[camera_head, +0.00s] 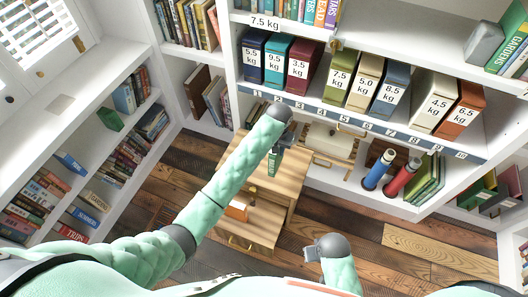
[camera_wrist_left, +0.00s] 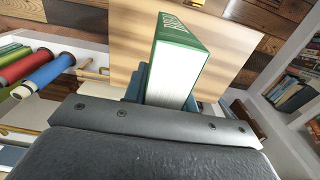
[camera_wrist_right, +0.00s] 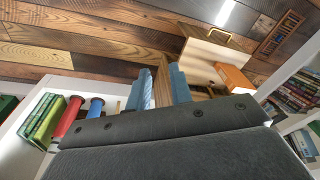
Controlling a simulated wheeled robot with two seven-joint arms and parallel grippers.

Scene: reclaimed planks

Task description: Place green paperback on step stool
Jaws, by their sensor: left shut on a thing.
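The green paperback (camera_wrist_left: 178,62) is held upright between the blue fingers of my left gripper (camera_wrist_left: 150,90), its spine lettering showing. In the head view the green paperback (camera_head: 272,163) hangs below the left gripper (camera_head: 276,148), over the top of the wooden step stool (camera_head: 283,182). The pale stool top (camera_wrist_left: 128,45) fills the middle of the left wrist view behind the book. I cannot tell whether the book touches it. My right gripper (camera_wrist_right: 160,88) is open and empty, its two blue fingers apart, in front of the stool.
An orange book (camera_head: 237,210) lies on the stool's lower step. Behind the stool stands a white shelf with weight-labelled books, a blue cylinder (camera_head: 379,169) and a red cylinder (camera_head: 402,177). Bookshelves line the left side. Plank floor (camera_head: 340,215) is clear right of the stool.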

